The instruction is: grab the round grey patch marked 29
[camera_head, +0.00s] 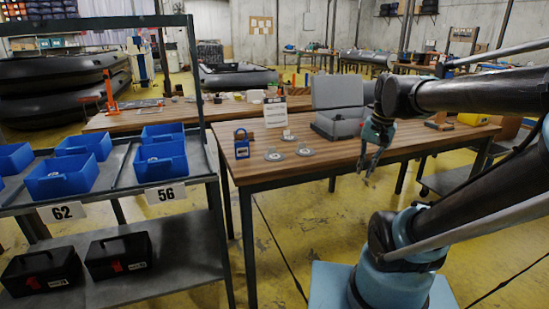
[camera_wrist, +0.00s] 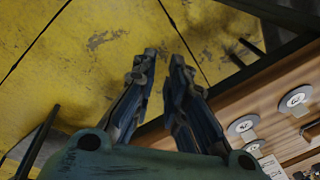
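Round grey patches lie on the wooden table in the head view: one at the front left (camera_head: 274,155), one to its right (camera_head: 305,151) and one behind them (camera_head: 288,136). Their markings are too small to read, so I cannot tell which is 29. Round patches also show at the right of the wrist view, one upper (camera_wrist: 295,98) and one lower (camera_wrist: 243,125). My gripper (camera_head: 367,172) hangs at the table's front edge, right of the patches and apart from them. In the wrist view its fingers (camera_wrist: 163,56) are apart with bare floor between them.
The wooden table (camera_head: 350,158) also bears a blue padlock-shaped item (camera_head: 241,146), a white sign (camera_head: 275,112) and an open grey case (camera_head: 340,121). A metal rack (camera_head: 112,182) with blue bins (camera_head: 162,160) stands left. Yellow floor (camera_head: 310,220) is clear in front.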

